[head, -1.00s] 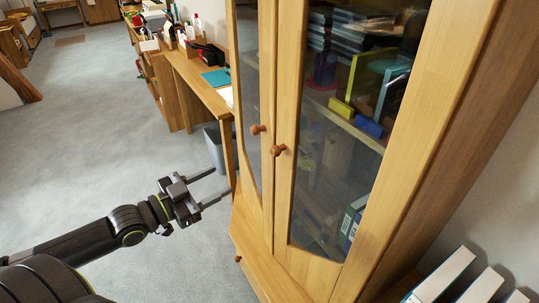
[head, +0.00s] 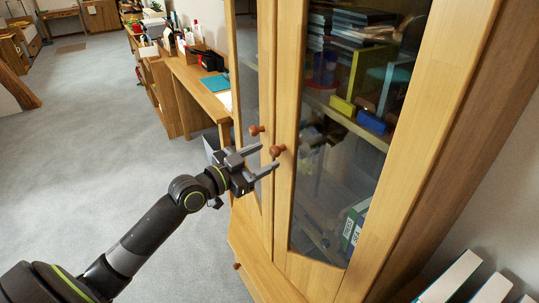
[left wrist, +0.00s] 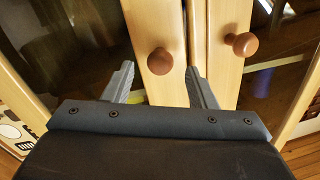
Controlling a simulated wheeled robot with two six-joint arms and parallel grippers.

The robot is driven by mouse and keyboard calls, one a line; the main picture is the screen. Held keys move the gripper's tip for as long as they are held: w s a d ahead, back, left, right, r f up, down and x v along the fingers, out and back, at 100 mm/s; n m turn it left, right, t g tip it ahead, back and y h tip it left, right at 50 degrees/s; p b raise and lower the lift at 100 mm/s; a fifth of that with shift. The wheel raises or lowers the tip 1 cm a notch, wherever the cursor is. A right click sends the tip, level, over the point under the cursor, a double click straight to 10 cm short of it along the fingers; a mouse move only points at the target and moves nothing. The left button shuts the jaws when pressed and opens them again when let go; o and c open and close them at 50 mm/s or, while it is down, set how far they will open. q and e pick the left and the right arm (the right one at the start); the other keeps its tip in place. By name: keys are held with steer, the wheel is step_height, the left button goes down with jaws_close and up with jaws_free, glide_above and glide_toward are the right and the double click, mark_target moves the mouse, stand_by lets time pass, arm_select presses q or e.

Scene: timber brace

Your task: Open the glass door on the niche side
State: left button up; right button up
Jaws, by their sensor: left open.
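A wooden cabinet has two glass doors, both shut, meeting at the middle. The left glass door (head: 265,60) has a round brown knob (head: 255,130), and the right glass door (head: 287,215) has a matching knob (head: 277,150). My left gripper (head: 266,158) is open and empty in front of the doors, just below the knobs. In the left wrist view its fingertips (left wrist: 160,72) point at the doors. The left door's knob (left wrist: 161,61) lies between the fingertips in that picture, and the right door's knob (left wrist: 241,44) is to their right. My right gripper is not in view.
Books and boxes stand behind the glass (head: 370,80). A wooden desk (head: 205,100) with small items stands left of the cabinet, with a grey bin (head: 212,140) below it. White binders (head: 455,278) are at the lower right. The grey carpet (head: 90,150) at the left is clear.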

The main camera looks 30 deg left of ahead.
arm_select(q)
steer(key=shift+x, duration=1.45)
jaws_close()
